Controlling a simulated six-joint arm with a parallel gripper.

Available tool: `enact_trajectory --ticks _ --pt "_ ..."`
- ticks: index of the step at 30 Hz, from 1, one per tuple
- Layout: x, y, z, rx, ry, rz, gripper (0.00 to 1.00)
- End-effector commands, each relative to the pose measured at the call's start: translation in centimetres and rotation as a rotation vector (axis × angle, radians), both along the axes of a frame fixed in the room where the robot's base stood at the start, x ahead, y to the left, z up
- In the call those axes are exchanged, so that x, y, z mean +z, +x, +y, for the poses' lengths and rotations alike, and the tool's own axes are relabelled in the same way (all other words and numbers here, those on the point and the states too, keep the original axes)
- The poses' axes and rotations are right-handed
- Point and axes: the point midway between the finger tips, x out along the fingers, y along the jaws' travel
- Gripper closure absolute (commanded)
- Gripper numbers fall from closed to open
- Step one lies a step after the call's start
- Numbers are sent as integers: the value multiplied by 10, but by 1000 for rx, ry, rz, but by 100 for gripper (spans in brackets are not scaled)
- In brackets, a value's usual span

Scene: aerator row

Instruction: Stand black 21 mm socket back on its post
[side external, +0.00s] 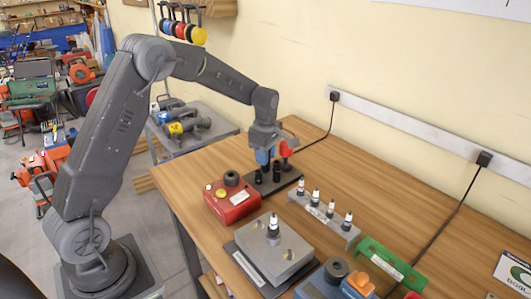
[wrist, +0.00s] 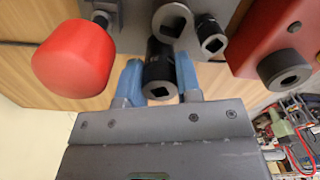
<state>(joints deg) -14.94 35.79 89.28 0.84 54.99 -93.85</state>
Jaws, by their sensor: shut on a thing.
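My gripper (wrist: 158,78) has two blue fingers shut on a black socket (wrist: 158,60), whose square drive hole faces the wrist camera. In the side view my gripper (side external: 265,160) is low over a dark socket base (side external: 290,181). The held socket is mostly hidden there by the fingers. Two other black sockets, a large one (wrist: 173,20) and a smaller one (wrist: 210,36), stand close beside the held one in the wrist view. I cannot tell whether the held socket is over or on a post; its lower end is hidden.
A red rounded head (wrist: 72,58) stands close on one side of my gripper, a red box (side external: 232,203) on the other. A grey row of small bottle-like parts (side external: 324,217) and a grey block (side external: 272,256) stand nearer the front. The table behind the base is clear.

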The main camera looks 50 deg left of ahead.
Motion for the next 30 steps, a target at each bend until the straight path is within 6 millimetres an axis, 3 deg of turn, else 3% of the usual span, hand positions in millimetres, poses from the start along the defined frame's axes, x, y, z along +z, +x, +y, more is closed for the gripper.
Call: enact_trajectory --ticks 14,15,23,30 --pt "-10 0 0 0 0 -1 92" --pt "-10 0 0 0 0 0 64" --pt "-11 -1 0 -1 -1 2 39" --pt "-11 -1 0 -1 -1 5 38"
